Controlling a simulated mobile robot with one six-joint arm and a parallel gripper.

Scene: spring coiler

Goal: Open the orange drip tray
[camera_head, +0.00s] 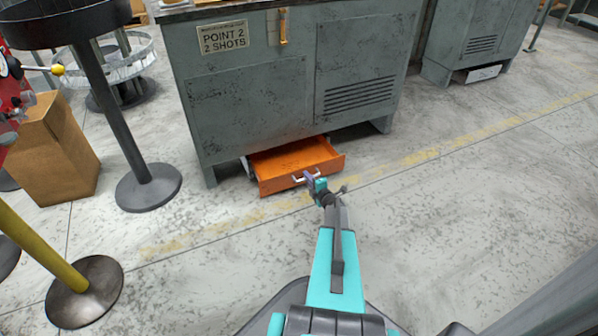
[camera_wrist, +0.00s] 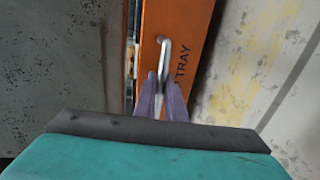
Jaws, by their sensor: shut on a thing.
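The orange drip tray (camera_head: 298,165) sticks partway out from under the grey cabinet (camera_head: 260,90), low over the floor. Its front carries a metal handle (camera_head: 304,177). In the wrist view the tray's orange front (camera_wrist: 190,45) stands upright in the picture, with part of the word TRAY showing beside the handle (camera_wrist: 163,65). My gripper (camera_head: 313,180) is at the handle, and in the wrist view its purple fingers (camera_wrist: 161,92) are shut on it. The handle's lower part lies between the fingers. A narrow strip of the tray's inside shows behind its front.
A dark round-based post (camera_head: 148,188) and a cardboard box (camera_head: 52,148) stand to the left. A yellow post (camera_head: 40,245) with a dark base is at the lower left. The floor right of the tray is clear, crossed by a worn yellow line (camera_head: 420,156).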

